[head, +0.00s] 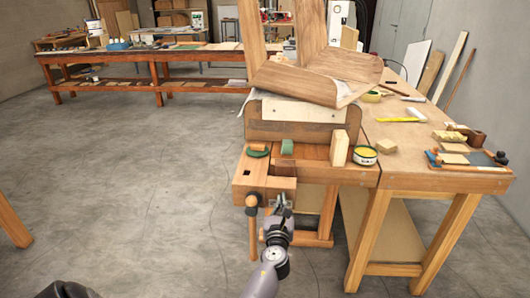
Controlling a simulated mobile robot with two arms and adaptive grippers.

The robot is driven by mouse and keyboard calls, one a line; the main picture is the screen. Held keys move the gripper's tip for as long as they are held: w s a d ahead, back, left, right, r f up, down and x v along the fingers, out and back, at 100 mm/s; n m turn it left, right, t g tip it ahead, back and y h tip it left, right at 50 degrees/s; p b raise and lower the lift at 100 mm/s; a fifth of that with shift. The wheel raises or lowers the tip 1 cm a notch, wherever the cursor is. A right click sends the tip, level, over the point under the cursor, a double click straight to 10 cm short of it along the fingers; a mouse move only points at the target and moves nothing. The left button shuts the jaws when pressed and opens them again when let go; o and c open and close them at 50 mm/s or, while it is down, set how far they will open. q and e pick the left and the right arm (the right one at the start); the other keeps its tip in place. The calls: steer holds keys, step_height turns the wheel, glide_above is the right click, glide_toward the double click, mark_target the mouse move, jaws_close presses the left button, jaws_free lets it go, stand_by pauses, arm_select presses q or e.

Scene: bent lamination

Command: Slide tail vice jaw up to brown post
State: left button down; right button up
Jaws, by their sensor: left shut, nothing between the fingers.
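The tail vice jaw (249,176) is a wooden block at the near left corner of the bench. Below its front are an orange-brown screw hub (252,201) and a hanging wooden handle (253,236). A small brown post (258,149) with a dark green ring at its foot stands on top at the left. A green post (287,147) stands to its right, and a pale upright block (339,148) further right. My left gripper (281,208) is shut and empty, just right of the hub and in front of the vice. Contact cannot be told. My right gripper is not in view.
A curved wooden lamination (292,82) rests on a brown form (290,122) behind the vice. A long bench (160,55) stands at the back.

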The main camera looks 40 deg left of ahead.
arm_select(q)
steer(key=shift+w+a+r, duration=0.2)
steer(key=shift+r, duration=0.15)
stand_by(0.3)
steer(key=shift+x, duration=1)
steer(key=shift+a+r, duration=0.15)
steer(key=shift+r, duration=0.15)
steer(key=shift+f+p+v, duration=0.15)
steer(key=shift+f+v, duration=0.05)
steer(key=shift+v, duration=0.75)
steer(key=shift+f+p+v, duration=0.15)
steer(key=shift+f+v, duration=0.05)
steer(key=shift+v, duration=0.75)
steer(key=shift+f+p+v, duration=0.15)
steer(key=shift+f+v, duration=0.05)
steer(key=shift+v, duration=0.75)
steer(key=shift+w+d, duration=0.1)
steer(key=shift+d, duration=0.1)
